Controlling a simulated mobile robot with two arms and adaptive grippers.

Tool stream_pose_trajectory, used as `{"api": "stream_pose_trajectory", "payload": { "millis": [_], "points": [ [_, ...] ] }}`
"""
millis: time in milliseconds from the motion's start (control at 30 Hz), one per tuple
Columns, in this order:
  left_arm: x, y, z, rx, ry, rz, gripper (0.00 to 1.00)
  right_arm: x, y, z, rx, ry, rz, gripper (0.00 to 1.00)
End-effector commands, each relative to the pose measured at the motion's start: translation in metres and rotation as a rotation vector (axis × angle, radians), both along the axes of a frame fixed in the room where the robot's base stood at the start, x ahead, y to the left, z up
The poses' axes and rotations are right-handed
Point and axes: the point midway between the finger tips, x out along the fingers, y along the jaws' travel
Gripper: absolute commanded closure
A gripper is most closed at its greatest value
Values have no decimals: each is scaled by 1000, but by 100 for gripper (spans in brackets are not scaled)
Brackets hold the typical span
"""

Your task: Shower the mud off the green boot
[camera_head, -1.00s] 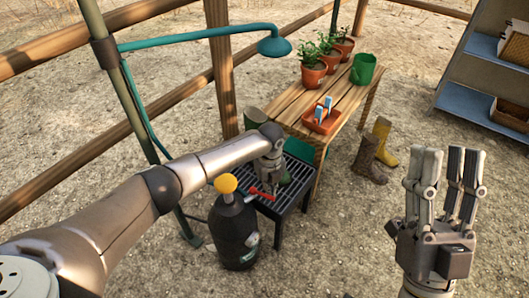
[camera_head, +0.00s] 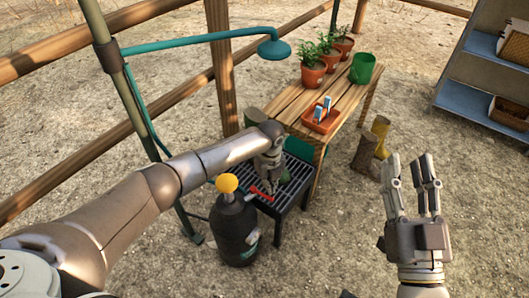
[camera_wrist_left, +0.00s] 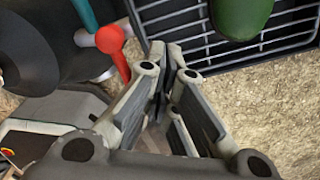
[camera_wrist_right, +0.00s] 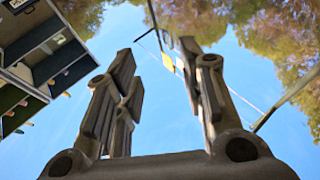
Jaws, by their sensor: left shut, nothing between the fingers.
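The green boot (camera_wrist_left: 242,14) is on the black grate (camera_wrist_left: 170,18) at the top of the left wrist view, partly cut off. In the head view my left arm mostly hides it; mud cannot be made out. My left gripper (camera_head: 270,190) is low over the grate (camera_head: 291,196), shut and empty, beside the red valve handle (camera_head: 261,193). That red handle (camera_wrist_left: 112,42) also shows left of the fingertips, apart from them. My right gripper (camera_head: 411,162) is raised, open and empty.
A dark tank (camera_head: 235,232) with a yellow knob (camera_head: 227,184) stands close by my left arm. A wooden bench (camera_head: 335,100) carries potted plants, a green can (camera_head: 363,69) and an orange caddy (camera_head: 320,119). Yellow and brown boots (camera_head: 367,153) stand right of it.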

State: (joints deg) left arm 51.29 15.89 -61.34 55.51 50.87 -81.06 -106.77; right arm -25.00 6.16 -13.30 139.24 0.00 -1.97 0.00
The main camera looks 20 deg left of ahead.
Motion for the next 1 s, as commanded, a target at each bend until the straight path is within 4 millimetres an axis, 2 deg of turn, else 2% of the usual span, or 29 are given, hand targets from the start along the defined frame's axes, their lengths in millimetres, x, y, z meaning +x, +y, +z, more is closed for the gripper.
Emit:
{"api": "stream_pose_trajectory", "payload": {
  "millis": [500, 1000],
  "points": [
    [2, -1, 19, 0, 0, 0, 100, 10, -6, -60, -88, 331, -19, 63],
    [4, -2, 34, 0, 0, 0, 100, -3, -18, -117, -165, 637, -39, 63]
  ]
}}
